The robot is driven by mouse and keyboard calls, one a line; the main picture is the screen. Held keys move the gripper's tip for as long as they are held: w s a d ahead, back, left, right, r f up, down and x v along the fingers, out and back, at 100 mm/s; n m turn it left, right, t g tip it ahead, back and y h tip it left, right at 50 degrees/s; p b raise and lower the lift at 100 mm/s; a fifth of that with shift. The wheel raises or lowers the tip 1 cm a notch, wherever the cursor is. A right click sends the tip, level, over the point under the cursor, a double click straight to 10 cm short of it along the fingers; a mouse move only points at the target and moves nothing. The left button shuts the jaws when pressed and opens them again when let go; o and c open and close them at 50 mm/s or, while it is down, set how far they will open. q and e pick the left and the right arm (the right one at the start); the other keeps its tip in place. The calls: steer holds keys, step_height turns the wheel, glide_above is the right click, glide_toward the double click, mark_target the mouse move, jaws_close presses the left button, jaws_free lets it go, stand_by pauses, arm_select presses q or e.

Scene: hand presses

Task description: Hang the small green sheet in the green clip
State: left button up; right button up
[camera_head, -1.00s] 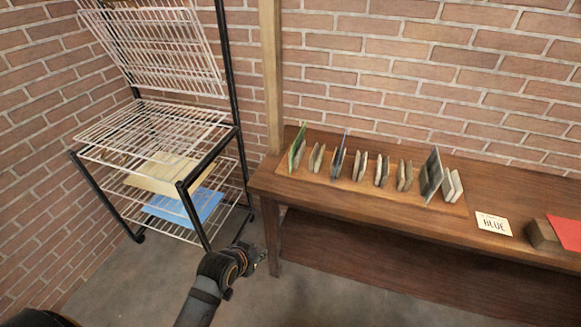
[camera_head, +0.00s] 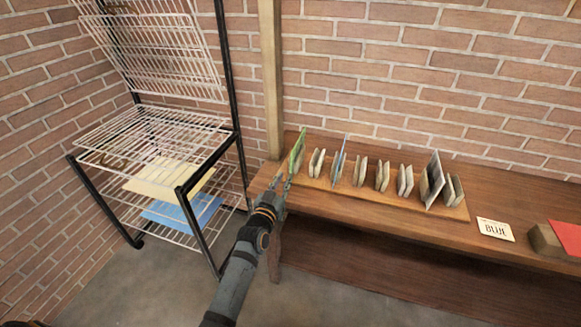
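The small green sheet (camera_head: 298,151) stands upright at the left end of the row of small holders on a wooden strip, near the left end of the table. My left gripper (camera_head: 281,181) is at the table's left front corner, just in front of the sheet's near lower edge. Its two fingertips look apart with nothing between them. I cannot tell whether one finger touches the sheet. No green clip can be made out. My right gripper is out of view.
The wooden table (camera_head: 380,216) holds several grey holders, a blue sheet (camera_head: 339,160), a dark sheet (camera_head: 432,180), a "BLUE" card (camera_head: 495,229) and a red sheet (camera_head: 568,237). A wire rack (camera_head: 150,135) with yellow and blue sheets stands left. A wooden post (camera_head: 270,80) rises behind the table.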

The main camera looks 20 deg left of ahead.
arm_select(q)
steer(key=w+b, duration=0.1)
steer(key=w, duration=0.5)
steer(key=shift+w+d, duration=0.1)
steer(key=shift+w, duration=0.4)
jaws_close()
step_height(320, 180, up, 8)
steer(key=p, duration=0.7)
steer(key=s+p, duration=0.1)
steer(key=s, duration=0.6)
steer(key=shift+f, duration=0.25)
